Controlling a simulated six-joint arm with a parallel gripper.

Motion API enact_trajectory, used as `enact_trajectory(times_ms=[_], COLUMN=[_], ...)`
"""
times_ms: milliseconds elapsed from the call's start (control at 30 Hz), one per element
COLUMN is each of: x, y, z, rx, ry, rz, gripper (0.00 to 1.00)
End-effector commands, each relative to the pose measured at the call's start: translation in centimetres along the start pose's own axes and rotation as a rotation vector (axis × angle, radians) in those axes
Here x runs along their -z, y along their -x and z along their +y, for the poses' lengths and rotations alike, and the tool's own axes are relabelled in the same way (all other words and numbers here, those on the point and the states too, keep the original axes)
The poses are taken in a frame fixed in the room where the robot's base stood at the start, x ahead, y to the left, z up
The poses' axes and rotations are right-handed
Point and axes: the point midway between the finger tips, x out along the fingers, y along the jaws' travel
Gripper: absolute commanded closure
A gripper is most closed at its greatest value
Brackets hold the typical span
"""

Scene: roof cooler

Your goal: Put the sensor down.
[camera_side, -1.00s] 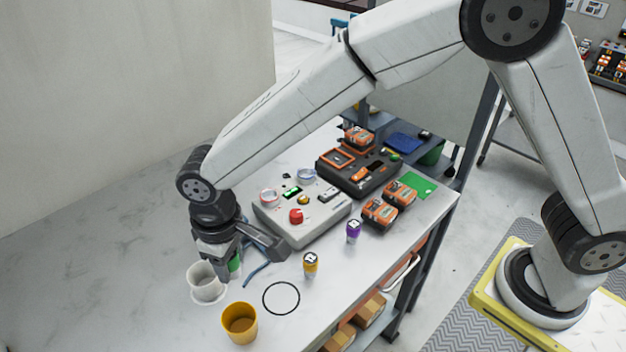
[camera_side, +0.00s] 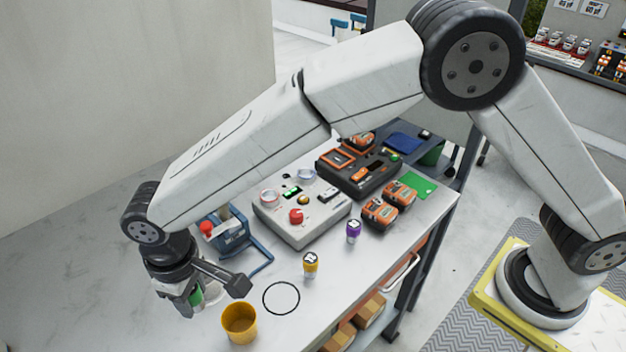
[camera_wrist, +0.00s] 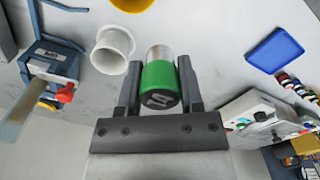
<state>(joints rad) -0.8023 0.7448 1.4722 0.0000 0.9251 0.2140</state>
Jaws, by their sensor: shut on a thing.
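The sensor is a small cylinder with a green cap and a silvery body. In the wrist view, the sensor (camera_wrist: 160,80) sits between the two fingers of my gripper (camera_wrist: 159,72), which is shut on it. In the side view, the sensor's green part (camera_side: 196,298) shows between the fingers of my gripper (camera_side: 188,300) at the left of the table. A white cup (camera_wrist: 113,50) lies to the left of the sensor in the wrist view. In the side view my gripper mostly hides that cup. The sensor's height above the table is hard to tell.
A yellow cup (camera_side: 240,323) stands beside a black circle outline (camera_side: 281,298). A yellow-capped cylinder (camera_side: 310,264) and a purple one (camera_side: 353,231) stand farther right. A blue fixture (camera_side: 236,236) with a red knob and a grey control box (camera_side: 300,215) stand behind.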

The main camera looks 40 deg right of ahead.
Motion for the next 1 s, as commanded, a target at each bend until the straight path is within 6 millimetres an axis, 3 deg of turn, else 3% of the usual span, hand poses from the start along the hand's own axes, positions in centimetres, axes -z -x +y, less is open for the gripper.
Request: enact_trajectory(times_ms=[567, 1000], x=[5.8, 8.9], y=[-2.6, -6.5], z=[-0.4, -0.7], rx=[0.0, 0.0], ry=[-0.001, -0.001], rz=[0.001, 0.0], gripper=[1.0, 1.0])
